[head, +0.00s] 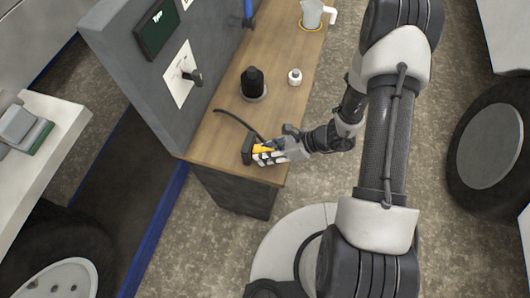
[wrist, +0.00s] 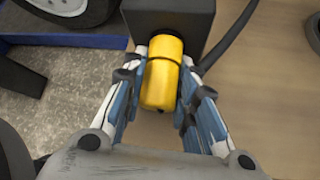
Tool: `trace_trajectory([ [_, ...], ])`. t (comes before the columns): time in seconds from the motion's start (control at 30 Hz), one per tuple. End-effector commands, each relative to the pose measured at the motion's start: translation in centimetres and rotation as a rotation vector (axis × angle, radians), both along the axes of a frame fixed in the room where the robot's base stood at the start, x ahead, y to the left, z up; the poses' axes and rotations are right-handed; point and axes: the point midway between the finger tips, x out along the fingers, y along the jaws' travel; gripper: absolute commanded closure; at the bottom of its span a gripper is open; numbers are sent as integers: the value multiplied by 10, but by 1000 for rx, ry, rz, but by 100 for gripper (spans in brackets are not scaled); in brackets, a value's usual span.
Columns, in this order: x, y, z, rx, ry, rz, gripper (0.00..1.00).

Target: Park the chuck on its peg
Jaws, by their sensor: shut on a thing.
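The chuck has a yellow, round body (wrist: 162,85) with a dark band. Its yellow side also shows in the head view (head: 262,149), low over the near end of the wooden bench. My gripper (head: 268,156) is shut on the yellow body, with one finger on each side in the wrist view (wrist: 162,95). A black block (wrist: 168,22) meets the far end of the yellow body; I cannot tell whether they are joined. A dark peg (head: 193,77) sticks out from a white sheet on the grey upright panel, apart from my gripper.
A black hose (head: 236,121) curves over the bench (head: 218,148) by the chuck. A black bottle-like thing (head: 252,81), a small white bottle (head: 294,76) and a clear jug (head: 312,14) stand farther back. The grey panel (head: 125,65) walls off the bench's left side.

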Motion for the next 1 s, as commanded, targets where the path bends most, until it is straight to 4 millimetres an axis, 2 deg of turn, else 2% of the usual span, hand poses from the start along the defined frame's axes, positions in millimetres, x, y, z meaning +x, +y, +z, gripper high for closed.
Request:
trace_trajectory([
  [0.03,2,-1,-5,-11,3,-4,100],
  [0.27,2,0,-5,-11,3,-5,100],
  [0.3,2,0,-5,-11,3,-5,72],
  [0.63,1,0,-2,-7,1,-3,50],
  [1.0,1,-3,1,-6,0,-2,50],
])
